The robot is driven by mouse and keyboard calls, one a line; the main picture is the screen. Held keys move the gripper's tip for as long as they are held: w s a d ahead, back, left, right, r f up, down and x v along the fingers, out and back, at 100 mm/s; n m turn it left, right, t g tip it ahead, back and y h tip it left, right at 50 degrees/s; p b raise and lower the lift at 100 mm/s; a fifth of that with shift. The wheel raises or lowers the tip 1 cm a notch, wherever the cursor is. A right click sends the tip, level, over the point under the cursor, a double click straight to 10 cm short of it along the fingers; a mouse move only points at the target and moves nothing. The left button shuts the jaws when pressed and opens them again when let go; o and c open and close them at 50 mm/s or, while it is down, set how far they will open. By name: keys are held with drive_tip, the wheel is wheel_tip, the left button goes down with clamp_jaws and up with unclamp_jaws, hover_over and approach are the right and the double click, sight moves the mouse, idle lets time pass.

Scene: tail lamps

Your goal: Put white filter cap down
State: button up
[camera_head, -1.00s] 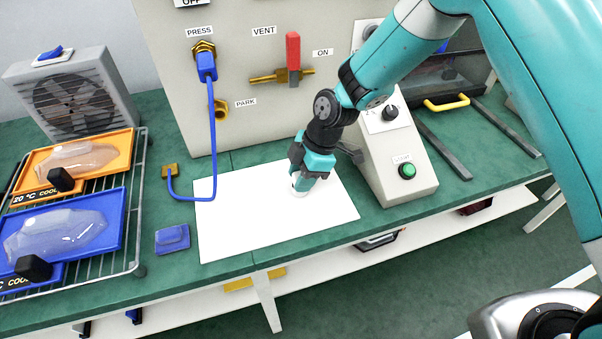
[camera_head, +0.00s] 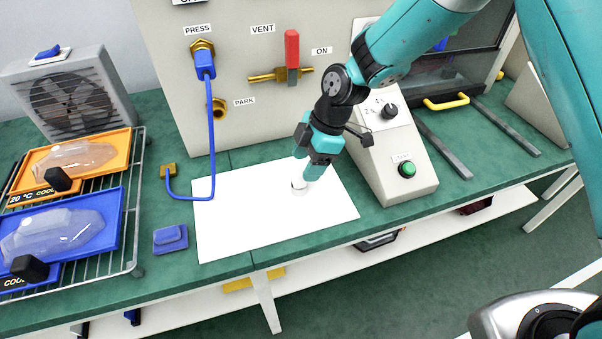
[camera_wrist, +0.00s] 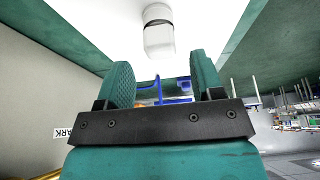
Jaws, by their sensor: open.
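The white filter cap (camera_head: 299,187) stands on the white sheet (camera_head: 240,225) on the green bench. In the wrist view the cap (camera_wrist: 158,32) is a small white cylinder with a dark band, beyond the fingertips and apart from them. My gripper (camera_head: 309,170) is above the cap, tilted, with its fingers spread. In the wrist view the two green finger pads of my gripper (camera_wrist: 160,82) stand wide apart with nothing between them.
A grey control box (camera_head: 395,150) with a green button stands right of the sheet. A blue hose (camera_head: 212,140) hangs at left, with a blue block (camera_head: 171,238) near the sheet. A wire rack (camera_head: 134,220) holds trays at far left. Much of the sheet is bare.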

drive_tip(key=s+d+r+m, duration=0.1)
drive_tip(key=s+d+r, duration=0.1)
drive_tip(key=r, duration=0.4)
drive_tip(key=s+d+r+m, duration=0.1)
drive_tip(key=d+r+m, duration=0.15)
drive_tip(key=r, duration=0.35)
drive_tip(key=s+d+r+m, duration=0.2)
drive_tip(key=s+m, duration=0.1)
drive_tip(key=s, duration=0.3)
drive_tip(key=s+d+r+m+t, duration=0.1)
drive_tip(key=s+d+r+m, duration=0.2)
drive_tip(key=s, duration=0.4)
drive_tip(key=s+d+r+m, duration=0.2)
drive_tip(key=s+m, duration=0.2)
drive_tip(key=s, duration=0.3)
drive_tip(key=shift+d+r+m+b, duration=0.15)
drive_tip(key=shift+r+m+b, duration=0.2)
drive_tip(key=shift+r+b, duration=0.05)
drive_tip(key=shift+w, duration=0.1)
